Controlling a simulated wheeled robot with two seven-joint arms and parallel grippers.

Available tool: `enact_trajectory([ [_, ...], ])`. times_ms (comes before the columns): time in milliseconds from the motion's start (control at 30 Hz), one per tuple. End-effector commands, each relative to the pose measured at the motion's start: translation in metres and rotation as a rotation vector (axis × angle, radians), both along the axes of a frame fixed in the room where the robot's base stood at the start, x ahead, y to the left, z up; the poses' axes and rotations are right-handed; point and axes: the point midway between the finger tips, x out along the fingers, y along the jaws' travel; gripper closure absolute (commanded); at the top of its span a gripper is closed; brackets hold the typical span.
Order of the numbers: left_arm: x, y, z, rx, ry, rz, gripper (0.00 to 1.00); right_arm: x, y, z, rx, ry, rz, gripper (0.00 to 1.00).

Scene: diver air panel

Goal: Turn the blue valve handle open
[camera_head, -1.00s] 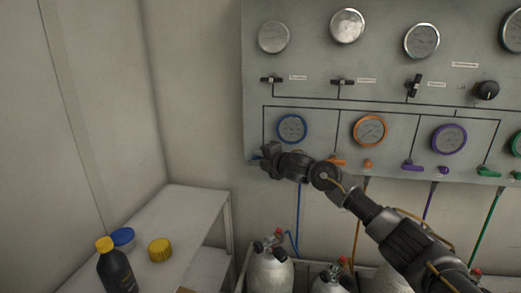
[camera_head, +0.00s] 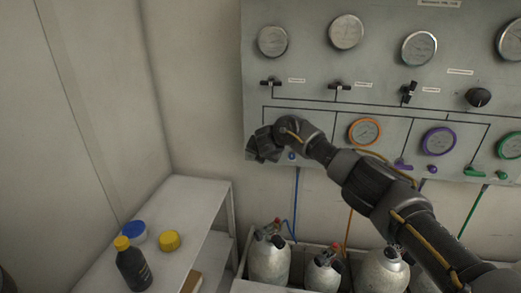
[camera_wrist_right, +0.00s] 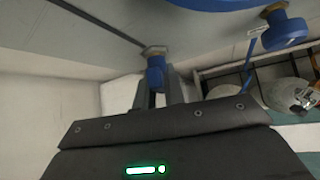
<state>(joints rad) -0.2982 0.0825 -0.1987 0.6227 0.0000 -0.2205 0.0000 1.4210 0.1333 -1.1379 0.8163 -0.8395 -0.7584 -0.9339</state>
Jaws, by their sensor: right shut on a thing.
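The blue valve handle (camera_wrist_right: 155,73) shows in the right wrist view below the panel's face, on a brass-coloured stem. My right gripper (camera_wrist_right: 160,92) has one finger on each side of it and is shut on it. In the head view my right gripper (camera_head: 260,148) is at the panel's lower left corner and hides the handle. The blue gauge's rim (camera_wrist_right: 212,3) shows at the top of the wrist view; my wrist covers this gauge in the head view. My left gripper is not in view.
A small blue knob (camera_head: 291,156) sits right of the gripper. Orange (camera_head: 365,132) and purple (camera_head: 438,142) gauges are further right on the grey panel (camera_head: 375,70). Gas cylinders (camera_head: 268,262) stand below. A white shelf (camera_head: 190,205) at left holds a dark bottle (camera_head: 133,268) and lids.

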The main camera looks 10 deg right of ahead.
Motion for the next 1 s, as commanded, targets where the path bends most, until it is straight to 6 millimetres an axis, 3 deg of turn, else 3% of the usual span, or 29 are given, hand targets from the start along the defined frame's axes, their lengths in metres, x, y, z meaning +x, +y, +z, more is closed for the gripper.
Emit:
enact_trajectory([
  [400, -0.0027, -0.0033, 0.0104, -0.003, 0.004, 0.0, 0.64, 0.0002, 0.0002, 0.0006, -0.176, 0.061, -0.001, 1.0],
  [967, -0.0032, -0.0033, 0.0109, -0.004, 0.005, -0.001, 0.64, 0.0002, 0.0004, -0.0002, -0.201, 0.069, 0.0, 1.0],
  [1000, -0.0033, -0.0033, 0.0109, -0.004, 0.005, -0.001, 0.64, 0.0002, 0.0004, -0.0002, -0.201, 0.069, 0.0, 0.85],
])
